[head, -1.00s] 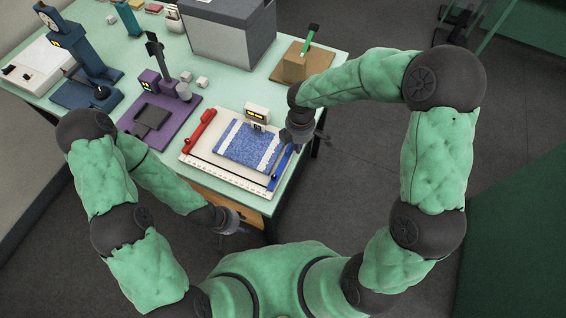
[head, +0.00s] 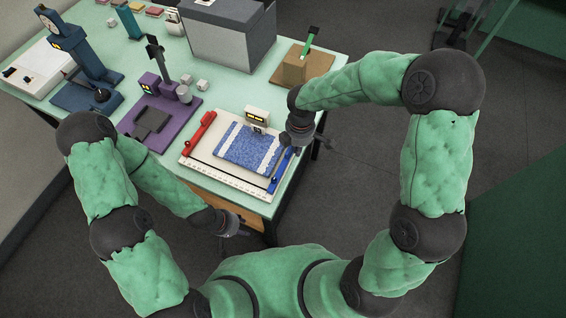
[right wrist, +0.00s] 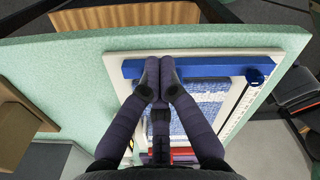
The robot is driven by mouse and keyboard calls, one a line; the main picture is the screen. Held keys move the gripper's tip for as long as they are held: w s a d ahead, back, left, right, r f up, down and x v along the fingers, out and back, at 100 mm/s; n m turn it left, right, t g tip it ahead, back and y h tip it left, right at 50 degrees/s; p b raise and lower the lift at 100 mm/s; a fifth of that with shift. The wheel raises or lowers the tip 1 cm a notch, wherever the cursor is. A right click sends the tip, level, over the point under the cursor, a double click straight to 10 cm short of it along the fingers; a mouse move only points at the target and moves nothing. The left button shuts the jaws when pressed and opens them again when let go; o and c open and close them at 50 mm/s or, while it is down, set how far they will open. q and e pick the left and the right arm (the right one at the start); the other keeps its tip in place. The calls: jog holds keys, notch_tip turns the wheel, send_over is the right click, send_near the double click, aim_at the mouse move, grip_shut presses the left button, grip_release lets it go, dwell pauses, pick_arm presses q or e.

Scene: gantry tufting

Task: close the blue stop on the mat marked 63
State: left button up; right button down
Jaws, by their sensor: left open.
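A blue textured mat with white edges (head: 247,150) lies on a cream board (head: 228,182) at the table's near corner. A small cream display unit (head: 257,114) stands behind it; its number is too small to read. The blue stop (head: 280,172) is a long bar along the board's right side, and in the right wrist view (right wrist: 205,66) it runs across the top beside the mat. My right gripper (right wrist: 161,62) is shut, its fingertips together at the blue stop; contact is not certain. My left gripper (head: 240,230) is open and empty, below the table's front edge.
A red bar (head: 199,132) lies along the board's left side. A purple stand (head: 160,118) is left of the board, with a dark blue stand (head: 92,75) beyond.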

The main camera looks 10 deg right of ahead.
jog(key=shift+f, duration=0.15)
dwell(0.3)
jog(key=shift+f+b, duration=0.85)
jog(key=shift+f, duration=0.25)
